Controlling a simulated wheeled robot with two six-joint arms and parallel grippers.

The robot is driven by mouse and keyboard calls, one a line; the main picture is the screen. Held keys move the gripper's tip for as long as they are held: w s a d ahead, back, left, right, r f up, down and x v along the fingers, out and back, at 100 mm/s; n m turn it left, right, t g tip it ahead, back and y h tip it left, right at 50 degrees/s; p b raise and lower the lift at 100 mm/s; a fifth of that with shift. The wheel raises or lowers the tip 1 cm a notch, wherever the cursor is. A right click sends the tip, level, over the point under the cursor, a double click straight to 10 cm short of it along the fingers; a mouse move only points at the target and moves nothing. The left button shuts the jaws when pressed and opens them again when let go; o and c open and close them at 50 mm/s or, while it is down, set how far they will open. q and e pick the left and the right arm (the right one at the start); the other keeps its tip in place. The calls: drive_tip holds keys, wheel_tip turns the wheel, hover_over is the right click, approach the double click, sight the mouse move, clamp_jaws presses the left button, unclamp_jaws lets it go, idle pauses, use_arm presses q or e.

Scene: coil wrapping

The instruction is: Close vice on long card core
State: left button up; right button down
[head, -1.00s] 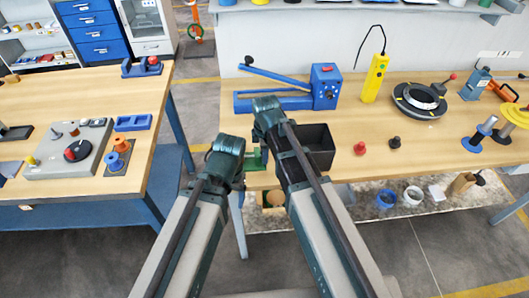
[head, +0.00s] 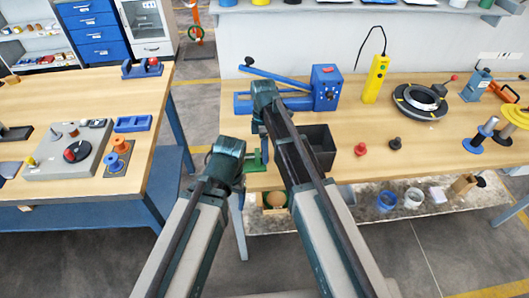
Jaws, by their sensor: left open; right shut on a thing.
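A green vice (head: 257,166) is at the front edge of the right bench, partly covered by my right arm. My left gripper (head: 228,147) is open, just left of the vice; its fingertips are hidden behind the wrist. My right gripper (head: 264,92) is above the bench beyond the vice, in front of the blue lever tool. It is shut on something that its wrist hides. I cannot make out the long card core or the gap between the vice jaws.
A black bin (head: 319,146) stands right of my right arm. The blue lever tool (head: 326,88) is behind it. A red knob (head: 361,149) and a black knob (head: 395,143) lie to the right. A black ring (head: 420,101) is farther right. The left bench (head: 150,100) stands across a gap.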

drive_tip(key=shift+c, duration=1.9)
unclamp_jaws()
drive_tip(key=p+v, duration=1.3)
drive_tip(key=shift+r, duration=0.4)
drive_tip(key=shift+w, duration=0.1)
